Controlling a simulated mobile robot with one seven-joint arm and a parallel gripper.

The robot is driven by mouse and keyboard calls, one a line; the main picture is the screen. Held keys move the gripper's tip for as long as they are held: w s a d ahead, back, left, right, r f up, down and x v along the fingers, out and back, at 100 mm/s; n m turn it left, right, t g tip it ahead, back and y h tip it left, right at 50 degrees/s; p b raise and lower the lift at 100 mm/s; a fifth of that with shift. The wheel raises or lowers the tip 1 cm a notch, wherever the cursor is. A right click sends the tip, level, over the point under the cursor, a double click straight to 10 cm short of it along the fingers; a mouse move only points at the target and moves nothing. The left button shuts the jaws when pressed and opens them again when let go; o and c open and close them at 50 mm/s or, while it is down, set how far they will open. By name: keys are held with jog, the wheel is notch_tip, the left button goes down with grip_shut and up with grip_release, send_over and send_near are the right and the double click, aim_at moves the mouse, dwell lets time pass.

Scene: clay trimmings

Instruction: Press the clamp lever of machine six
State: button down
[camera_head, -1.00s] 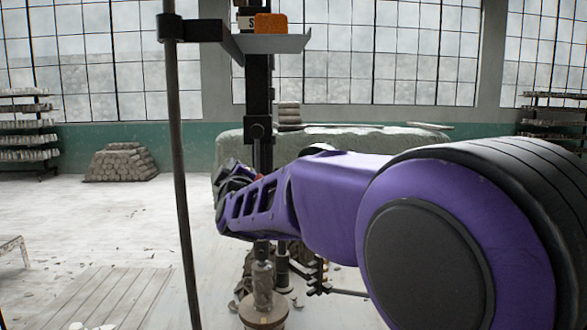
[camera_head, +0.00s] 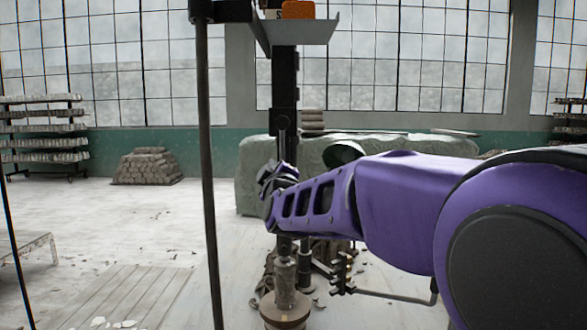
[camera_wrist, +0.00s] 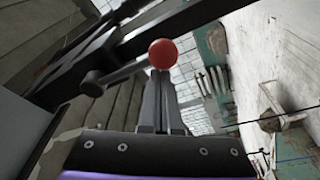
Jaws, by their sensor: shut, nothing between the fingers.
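The clamp lever (camera_wrist: 125,72) is a dark rod with a red ball knob (camera_wrist: 164,53) at its end, seen close up in the wrist view. It comes out of a pivot on the dark machine frame at left. My gripper (camera_wrist: 161,75) has its two grey fingers together and empty, with the tips just at the knob; I cannot tell if they touch it. In the head view my gripper (camera_head: 277,177) is in front of the machine's dark column (camera_head: 285,85), and the knob is not visible there. A partly cut-off sign and an orange block sit on the machine's top tray (camera_head: 303,30).
A clay piece (camera_head: 284,283) stands on a round pedestal (camera_head: 286,314) below my arm. A thin dark upright pole (camera_head: 207,170) stands left of the column. A large covered grey-green mound (camera_head: 250,165) is behind. Open floor lies at left, with a wooden pallet (camera_head: 115,295).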

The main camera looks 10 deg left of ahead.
jog(key=shift+d, duration=0.1)
jog(key=shift+d+n, duration=0.2)
jog(key=shift+n, duration=0.2)
